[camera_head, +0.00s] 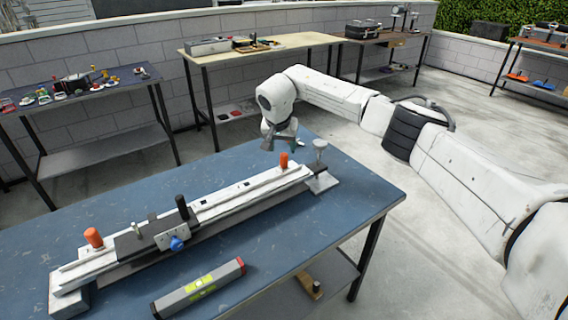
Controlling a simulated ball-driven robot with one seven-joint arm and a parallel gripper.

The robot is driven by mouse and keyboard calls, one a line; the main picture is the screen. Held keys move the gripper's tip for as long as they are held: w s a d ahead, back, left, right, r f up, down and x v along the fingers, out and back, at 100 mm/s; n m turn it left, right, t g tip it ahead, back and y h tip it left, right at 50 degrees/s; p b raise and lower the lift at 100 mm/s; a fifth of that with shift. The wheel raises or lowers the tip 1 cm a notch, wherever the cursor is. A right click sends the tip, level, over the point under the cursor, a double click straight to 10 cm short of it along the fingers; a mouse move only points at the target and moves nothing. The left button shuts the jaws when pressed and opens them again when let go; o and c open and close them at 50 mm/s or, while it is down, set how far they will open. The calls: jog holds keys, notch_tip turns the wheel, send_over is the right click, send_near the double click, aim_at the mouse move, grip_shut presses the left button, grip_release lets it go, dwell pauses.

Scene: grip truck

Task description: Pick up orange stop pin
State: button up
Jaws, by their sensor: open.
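Two orange pins stand upright on a long white rail fixture (225,205) on the blue table. One orange stop pin (284,160) is near the rail's far right end. The other orange pin (93,237) is near its left end. My gripper (281,146) is open, pointing down just above and behind the right pin, close to it. I cannot tell whether its fingers touch the pin. The fingertips are small and partly blurred against the table.
A dark carriage with a black knob (182,206) and a blue knob (177,243) sits on the rail. A metal post with a round top (320,150) stands right of the gripper. A spirit level (200,288) lies in front. The table's right side (365,195) is clear.

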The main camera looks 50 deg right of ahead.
aim_at(284, 154)
jog(key=shift+x, duration=3.75)
jog(key=shift+s+a+f, duration=0.1)
jog(key=shift+s, duration=0.1)
grip_shut()
